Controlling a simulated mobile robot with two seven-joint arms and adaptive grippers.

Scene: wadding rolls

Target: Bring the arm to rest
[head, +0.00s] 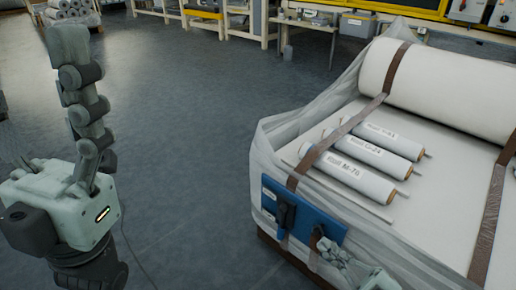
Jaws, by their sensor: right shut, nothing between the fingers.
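My right gripper (323,241) comes in from the bottom right. It is shut and empty, in front of the lower right part of a blue panel (318,222). The panel is on the near side of the wrapped load and has a black handle-like part (287,211) and a small pale label. I cannot tell whether the gripper touches the panel. My left arm (88,110) stands upright at the left, and no left gripper fingers can be made out.
Three labelled white rolls (357,181) lie on the pale wadding load, with a thin rod (351,200) beside them. A large white roll (436,88) with brown straps (398,66) lies behind. Translucent film (290,135) drapes the load's edge. Grey floor (190,110) is clear between.

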